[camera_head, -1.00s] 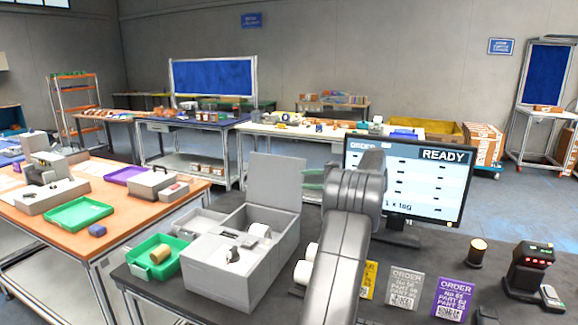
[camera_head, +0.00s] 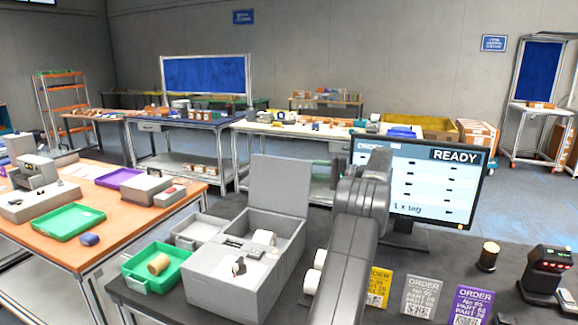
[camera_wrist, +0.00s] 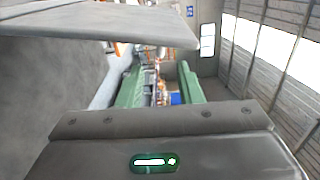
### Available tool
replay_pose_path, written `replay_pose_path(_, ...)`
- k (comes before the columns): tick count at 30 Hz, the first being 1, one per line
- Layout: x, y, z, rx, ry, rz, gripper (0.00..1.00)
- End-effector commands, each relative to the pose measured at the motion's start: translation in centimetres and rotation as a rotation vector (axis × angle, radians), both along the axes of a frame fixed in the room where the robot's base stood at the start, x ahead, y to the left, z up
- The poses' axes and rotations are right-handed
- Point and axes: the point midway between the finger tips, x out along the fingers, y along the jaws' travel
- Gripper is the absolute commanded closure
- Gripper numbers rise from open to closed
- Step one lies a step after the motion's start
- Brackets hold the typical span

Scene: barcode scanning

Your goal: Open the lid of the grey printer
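The grey printer (camera_head: 232,285) stands on the dark table in the head view. Its lid (camera_head: 279,184) is up, standing nearly upright at the back of the box. The box top is open, and a white roll (camera_head: 264,238) shows inside. My gripper (camera_wrist: 160,88) shows in the wrist view with its two green fingers apart and nothing seen between them. In the head view my arm stands right of the lid and hides most of the gripper. A grey panel (camera_wrist: 100,20) is close up in the wrist view; I cannot tell if it is the lid.
A green tray (camera_head: 177,275) with a tan roll (camera_head: 158,264) stands left of the printer. A monitor (camera_head: 432,185) reading READY stands right of my arm. Order cards (camera_head: 420,295), a lamp (camera_head: 488,256) and a black device (camera_head: 543,272) are at the right.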

Motion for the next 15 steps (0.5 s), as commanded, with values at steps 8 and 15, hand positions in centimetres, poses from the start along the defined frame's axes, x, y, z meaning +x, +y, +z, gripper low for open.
replay_pose_path(8,2.3,5.7,0.1,0.000,0.003,0.004,0.67)
replay_pose_path(15,3.5,8.5,0.0,0.000,0.001,0.001,0.67)
